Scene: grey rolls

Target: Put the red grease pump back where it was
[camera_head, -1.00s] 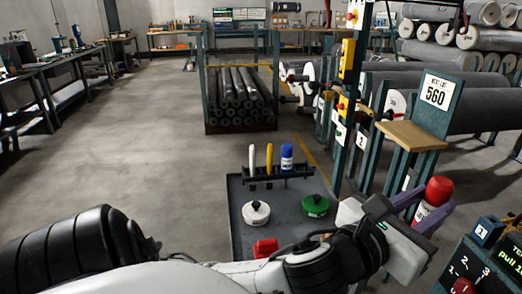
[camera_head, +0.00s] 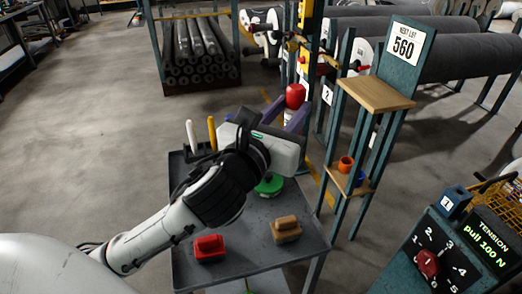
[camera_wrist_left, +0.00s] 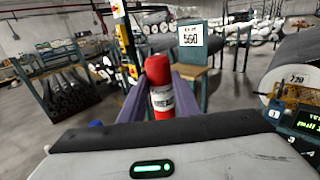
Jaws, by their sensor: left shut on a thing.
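The red grease pump (camera_head: 295,96) is a red cylinder with a domed red top and a white label. My left gripper (camera_head: 297,117) is shut on it, with a purple finger on each side, and holds it upright above the far right part of the grey cart (camera_head: 190,276). The left wrist view shows the pump (camera_wrist_left: 160,88) between the two purple fingers, its red top and label clear of them. Its lower end is hidden by the gripper body. My right gripper is not in view.
On the cart are a red block (camera_head: 208,247), a tan block (camera_head: 286,229), a green disc (camera_head: 269,184) partly under my arm, and a rack with white and yellow sticks (camera_head: 212,134). A stand with a wooden top (camera_head: 375,93) and small cups (camera_head: 345,164) is right of the cart.

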